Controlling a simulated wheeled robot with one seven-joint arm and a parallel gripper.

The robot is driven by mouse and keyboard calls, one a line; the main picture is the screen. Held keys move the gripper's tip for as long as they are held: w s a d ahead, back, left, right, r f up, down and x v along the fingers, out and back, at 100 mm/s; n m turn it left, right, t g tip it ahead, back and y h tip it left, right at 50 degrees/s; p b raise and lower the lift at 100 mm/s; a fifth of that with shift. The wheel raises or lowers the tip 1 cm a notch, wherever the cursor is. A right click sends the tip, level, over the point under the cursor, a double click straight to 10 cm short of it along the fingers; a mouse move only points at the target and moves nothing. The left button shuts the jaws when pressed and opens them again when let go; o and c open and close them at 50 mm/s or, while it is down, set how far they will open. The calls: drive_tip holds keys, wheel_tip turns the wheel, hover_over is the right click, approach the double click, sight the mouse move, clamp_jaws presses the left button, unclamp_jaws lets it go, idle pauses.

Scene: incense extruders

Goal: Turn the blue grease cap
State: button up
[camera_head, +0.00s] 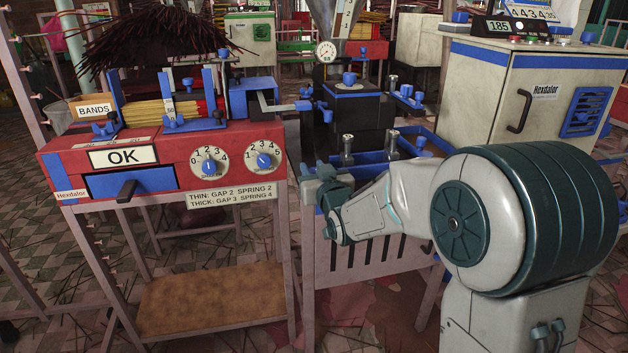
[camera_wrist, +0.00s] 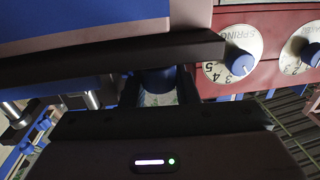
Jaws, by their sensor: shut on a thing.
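My gripper (camera_head: 318,182) is at the front left of the dark extruder (camera_head: 345,125), beside the red machine's right end. How far the cap is turned cannot be told.
The red machine (camera_head: 228,188) with an OK display and two dials (camera_head: 210,160) stands close on the left. A blue tray (camera_head: 374,158) with metal posts lies behind my gripper. A white Hexdalor cabinet (camera_head: 480,95) stands at the back right.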

drive_tip(key=m+t+h+b, duration=0.1)
drive_tip(key=m+h, duration=0.1)
drive_tip(key=h, duration=0.1)
drive_tip(key=shift+s+a+f, duration=0.1)
drive_tip(key=shift+a, duration=0.05)
drive_tip(key=m+h+p, duration=0.1)
drive_tip(key=h, duration=0.1)
drive_tip(key=m+h+p, duration=0.1)
drive_tip(key=m+h, duration=0.1)
drive_tip(key=h, duration=0.1)
drive_tip(key=shift+r, duration=0.2)
drive_tip(key=m+h+p, duration=0.1)
drive_tip(key=h+p, duration=0.1)
drive_tip(key=m+h+p, duration=0.1)
drive_tip(key=h+p, duration=0.1)
drive_tip(key=shift+r+m+g, duration=0.15)
drive_tip(key=shift+m+g, duration=0.15)
drive_tip(key=m+g+h+p, duration=0.1)
drive_tip(key=m+h+p, duration=0.1)
drive_tip(key=h+p, duration=0.1)
drive_tip(key=shift+m+g+h+p, duration=0.3)
drive_tip(key=shift+m+g, duration=0.1)
drive_tip(key=m+g+h+p, duration=0.2)
drive_tip(key=h, duration=0.1)
drive_tip(key=m+g+h+p, duration=0.2)
drive_tip(key=m+g+p, duration=0.1)
drive_tip(key=shift+f+h, duration=0.2)
drive_tip(key=shift+h, duration=0.2)
drive_tip(key=shift+g, duration=0.4)
